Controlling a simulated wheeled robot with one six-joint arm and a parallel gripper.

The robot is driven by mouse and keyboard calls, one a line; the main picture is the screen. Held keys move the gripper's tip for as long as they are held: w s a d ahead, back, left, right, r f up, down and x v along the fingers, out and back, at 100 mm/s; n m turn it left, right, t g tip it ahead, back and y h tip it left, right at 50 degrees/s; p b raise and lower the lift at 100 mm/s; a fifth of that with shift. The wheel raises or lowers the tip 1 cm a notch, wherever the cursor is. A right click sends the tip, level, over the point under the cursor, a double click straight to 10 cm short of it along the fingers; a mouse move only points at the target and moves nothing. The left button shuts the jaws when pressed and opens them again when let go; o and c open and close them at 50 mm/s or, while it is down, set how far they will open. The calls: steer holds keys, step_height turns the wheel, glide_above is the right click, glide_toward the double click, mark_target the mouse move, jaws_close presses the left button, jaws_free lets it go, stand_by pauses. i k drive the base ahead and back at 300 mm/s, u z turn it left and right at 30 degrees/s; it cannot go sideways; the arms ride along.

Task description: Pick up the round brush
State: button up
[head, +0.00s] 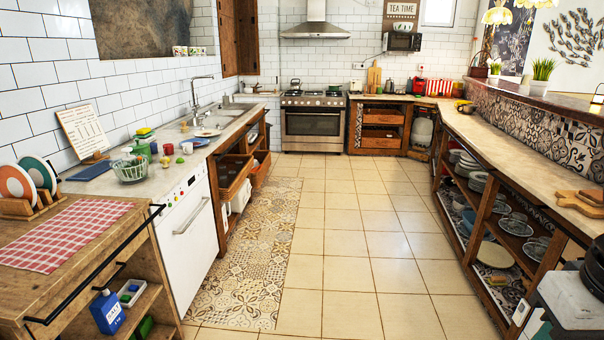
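I cannot make out the round brush with certainty. On the open shelf at the lower left stand a blue bottle (107,312) and, to its right, a small tray (122,301) with blue and green items in it, too small to identify. A green item (144,326) shows on the shelf below. On the left counter, near the sink, are a green wire basket (131,170), a stack of sponges (144,134) and several small bottles and cups. My gripper is not in view.
A wooden cabinet with a red checked cloth (66,236) and a black rail (95,270) is at the lower left, beside a white dishwasher (188,226). The tiled floor (350,240) is clear. Shelving with dishes (515,226) lines the right side; an oven (313,121) stands at the back.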

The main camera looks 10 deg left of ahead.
mark_target(184, 128)
steer(key=i, duration=7.1)
steer(key=u, duration=2.8)
steer(key=i, duration=0.15)
steer(key=z, duration=0.15)
